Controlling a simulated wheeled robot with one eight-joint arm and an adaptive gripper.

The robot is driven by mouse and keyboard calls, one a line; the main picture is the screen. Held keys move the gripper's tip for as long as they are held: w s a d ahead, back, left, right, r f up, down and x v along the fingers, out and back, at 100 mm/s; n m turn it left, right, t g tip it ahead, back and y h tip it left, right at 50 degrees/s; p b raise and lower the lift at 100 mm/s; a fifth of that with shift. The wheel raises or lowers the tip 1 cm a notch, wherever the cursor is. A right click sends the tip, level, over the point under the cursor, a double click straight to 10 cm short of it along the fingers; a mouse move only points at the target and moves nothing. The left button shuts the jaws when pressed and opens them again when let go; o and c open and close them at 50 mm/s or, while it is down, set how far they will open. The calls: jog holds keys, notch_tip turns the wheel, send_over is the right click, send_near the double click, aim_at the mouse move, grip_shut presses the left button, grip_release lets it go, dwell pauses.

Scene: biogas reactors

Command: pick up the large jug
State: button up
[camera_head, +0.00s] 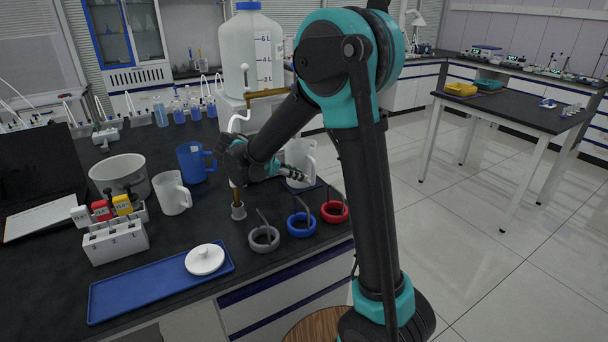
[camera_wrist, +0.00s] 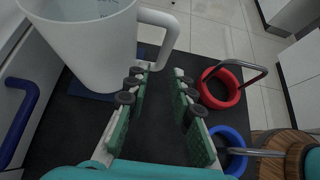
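A large white jug (camera_head: 304,152) stands on a small blue mat on the dark bench, partly hidden behind my arm. In the wrist view the white jug (camera_wrist: 88,42) fills the upper left, with its handle (camera_wrist: 168,30) toward the right. My gripper (camera_head: 300,176) is beside the jug, low above the bench. In the wrist view my gripper (camera_wrist: 161,78) is open, its two green-padded fingers apart with nothing held. The handle's lower end is just beyond the fingertips; I cannot tell whether it is between them.
Red (camera_head: 334,211), blue (camera_head: 301,224) and grey (camera_head: 264,238) rings with upright rods lie near the bench's front edge. A blue jug (camera_head: 194,162) and a smaller white jug (camera_head: 172,193) stand left. A big bottle (camera_head: 250,52) stands behind.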

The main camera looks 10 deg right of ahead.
aim_at(313, 182)
jog(key=shift+x, duration=3.7)
jog(key=shift+r, duration=0.1)
grip_shut()
